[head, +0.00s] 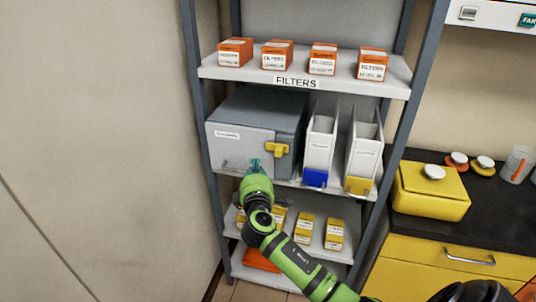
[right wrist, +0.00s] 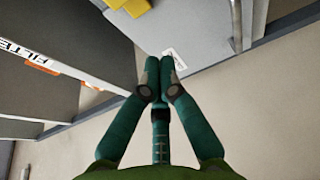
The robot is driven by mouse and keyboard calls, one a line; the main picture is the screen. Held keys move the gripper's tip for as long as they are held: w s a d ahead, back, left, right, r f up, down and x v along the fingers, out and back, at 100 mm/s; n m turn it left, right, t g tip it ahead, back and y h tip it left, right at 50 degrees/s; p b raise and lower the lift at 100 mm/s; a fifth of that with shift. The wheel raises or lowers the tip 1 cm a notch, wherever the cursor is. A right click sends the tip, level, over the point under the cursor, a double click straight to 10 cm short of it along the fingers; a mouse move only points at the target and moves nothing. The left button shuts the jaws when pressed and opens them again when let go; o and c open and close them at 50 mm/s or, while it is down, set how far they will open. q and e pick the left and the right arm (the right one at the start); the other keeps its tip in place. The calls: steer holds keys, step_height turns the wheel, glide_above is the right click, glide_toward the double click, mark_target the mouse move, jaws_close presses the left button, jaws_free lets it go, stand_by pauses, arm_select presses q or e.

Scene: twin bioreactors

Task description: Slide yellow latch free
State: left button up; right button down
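The yellow latch (head: 277,149) sits on the front right of a grey box (head: 228,143) on the middle shelf. A yellow part, probably the latch, shows at the top of the right wrist view (right wrist: 208,14). My right gripper (head: 255,165) has teal fingers in front of the box's front face, lower left of the latch and apart from it. In the right wrist view my right gripper (right wrist: 154,68) has its fingers drawn together, with nothing visible between them. Whether the tips touch the box front is unclear. My left gripper is not in view.
Orange filter boxes (head: 322,62) stand on the shelf above. White holders (head: 319,145) with blue and yellow fronts stand close right of the box. Yellow cartons (head: 304,229) sit below. A grey upright (head: 200,130) flanks the left side. A dark counter (head: 490,208) is right.

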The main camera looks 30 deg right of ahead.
mark_target(281, 155)
steer(key=x, duration=0.6)
steer(key=shift+p, duration=0.35)
steer(key=shift+s+d+p, duration=1)
steer(key=shift+d, duration=0.05)
steer(key=shift+s+d, duration=0.3)
steer(key=shift+s, duration=0.2)
steer(key=shift+w, duration=0.1)
steer(key=s+d, duration=0.2)
steer(key=s, duration=0.1)
steer(key=shift+s+d+p, duration=0.1)
steer(key=shift+d+p, duration=0.25)
